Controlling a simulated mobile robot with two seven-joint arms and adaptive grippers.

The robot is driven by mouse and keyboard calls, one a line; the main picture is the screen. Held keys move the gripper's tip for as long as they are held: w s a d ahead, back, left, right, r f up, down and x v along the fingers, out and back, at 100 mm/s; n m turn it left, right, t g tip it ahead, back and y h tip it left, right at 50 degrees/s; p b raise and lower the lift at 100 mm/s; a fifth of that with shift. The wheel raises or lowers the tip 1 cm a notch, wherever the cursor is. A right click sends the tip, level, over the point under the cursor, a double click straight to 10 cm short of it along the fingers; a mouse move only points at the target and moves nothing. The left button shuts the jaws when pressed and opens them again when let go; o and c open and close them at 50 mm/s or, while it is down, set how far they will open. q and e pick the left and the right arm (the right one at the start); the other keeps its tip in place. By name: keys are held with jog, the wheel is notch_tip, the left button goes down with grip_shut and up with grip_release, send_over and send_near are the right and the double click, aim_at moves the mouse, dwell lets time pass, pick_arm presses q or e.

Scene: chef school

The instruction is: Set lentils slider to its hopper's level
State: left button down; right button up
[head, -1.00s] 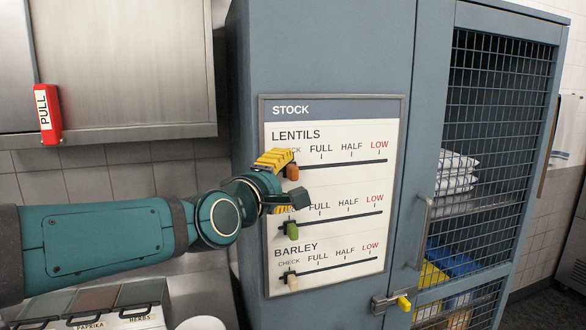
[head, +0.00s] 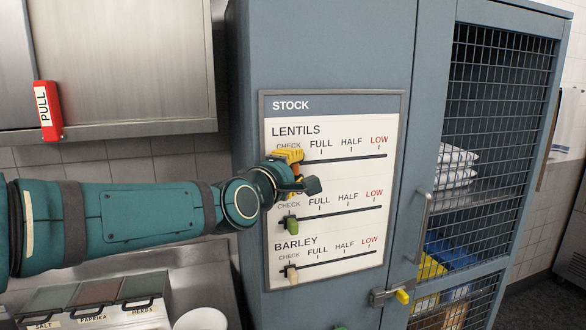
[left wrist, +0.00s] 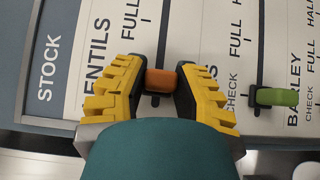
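The stock panel (head: 330,104) is on the blue-grey cabinet front, with a LENTILS row at the top. The orange lentils slider (left wrist: 161,80) sits at the left, CHECK end of its track (head: 345,158). FULL, HALF and LOW marks run to its right. My left gripper (left wrist: 160,88) is at the panel, with its yellow-backed fingers on both sides of the orange knob and closed in on it. In the head view the gripper (head: 297,172) partly hides the knob and the middle row's name. No lentils hopper shows. My right gripper is not in view.
Below are a green slider (head: 291,224) and a cream barley slider (head: 292,274), both at CHECK. A mesh door (head: 490,150) with a handle (head: 424,225) and yellow-tipped latch (head: 402,296) stands to the right. Spice bins (head: 95,293) are lower left.

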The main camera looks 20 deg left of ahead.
aim_at(332, 160)
pick_arm(q)
jog(key=w+d+p, duration=0.1)
jog(key=d, duration=0.1)
jog(key=w+d, duration=0.1)
jog(key=d, duration=0.1)
jog(key=w+d+p, duration=0.1)
jog(key=w+d, duration=0.1)
jog(key=shift+r+p, duration=0.1)
jog(key=shift+p, duration=0.2)
jog(key=shift+a, duration=0.15)
jog(key=c, duration=0.7)
grip_release()
jog(key=shift+s, duration=0.1)
